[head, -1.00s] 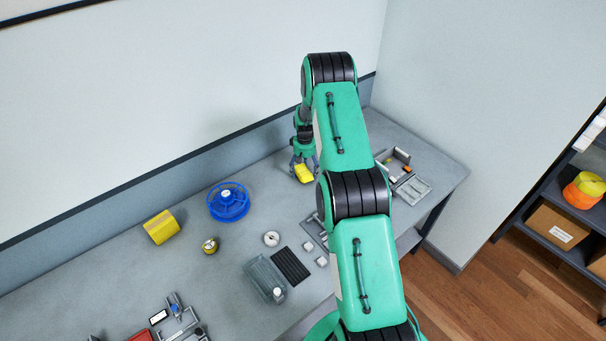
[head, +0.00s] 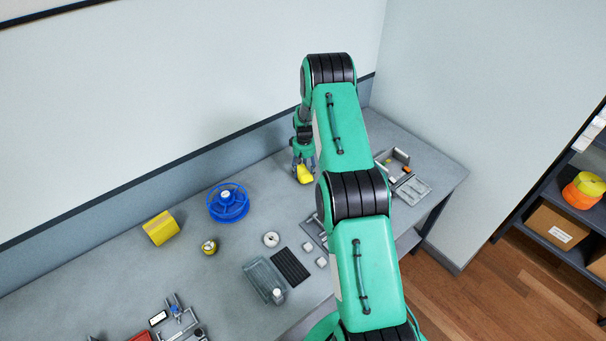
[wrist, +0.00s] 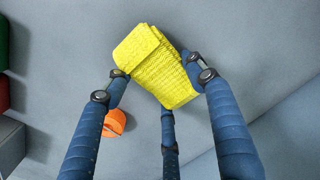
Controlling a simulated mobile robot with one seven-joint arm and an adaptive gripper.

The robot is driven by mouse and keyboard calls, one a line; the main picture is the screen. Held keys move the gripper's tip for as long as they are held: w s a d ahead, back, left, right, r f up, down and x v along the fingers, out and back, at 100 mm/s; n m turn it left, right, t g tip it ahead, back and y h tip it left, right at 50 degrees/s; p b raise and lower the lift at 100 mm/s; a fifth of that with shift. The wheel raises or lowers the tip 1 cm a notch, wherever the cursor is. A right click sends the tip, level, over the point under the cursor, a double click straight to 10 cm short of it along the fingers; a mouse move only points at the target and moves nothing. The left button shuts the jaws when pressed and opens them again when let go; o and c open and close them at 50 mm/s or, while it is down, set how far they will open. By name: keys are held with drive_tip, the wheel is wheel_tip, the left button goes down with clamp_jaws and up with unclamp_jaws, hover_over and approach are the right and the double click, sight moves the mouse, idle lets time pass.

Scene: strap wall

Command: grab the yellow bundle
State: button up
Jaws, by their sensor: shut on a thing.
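The yellow bundle (wrist: 158,62) is a folded, woven strap between the fingers of my gripper (wrist: 160,85) in the wrist view. Blue fingers press on its left and right sides, and a third finger shows below it. In the head view the yellow bundle (head: 304,174) is at my gripper (head: 303,166), over the back of the bench. My arm hides part of the area to its right. I cannot tell from these views whether the bundle touches the bench top.
An orange object (wrist: 115,122) lies beside the left finger. A shelf with a cardboard box (head: 556,227) stands right.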

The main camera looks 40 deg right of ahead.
sight(304, 169)
drive_tip(key=shift+r, duration=0.2)
drive_tip(key=shift+r, duration=0.8)
drive_tip(key=shift+r+b, duration=0.3)
drive_tip(key=shift+r, duration=0.6)
drive_tip(key=s+a, duration=0.2)
drive_tip(key=s, duration=0.2)
drive_tip(key=s+a, duration=0.3)
drive_tip(key=s, duration=0.2)
drive_tip(key=s+a+r+b, duration=0.1)
drive_tip(key=s+a, duration=0.1)
drive_tip(key=s, duration=0.3)
drive_tip(key=shift+a+r, duration=0.1)
drive_tip(key=shift+a, duration=0.3)
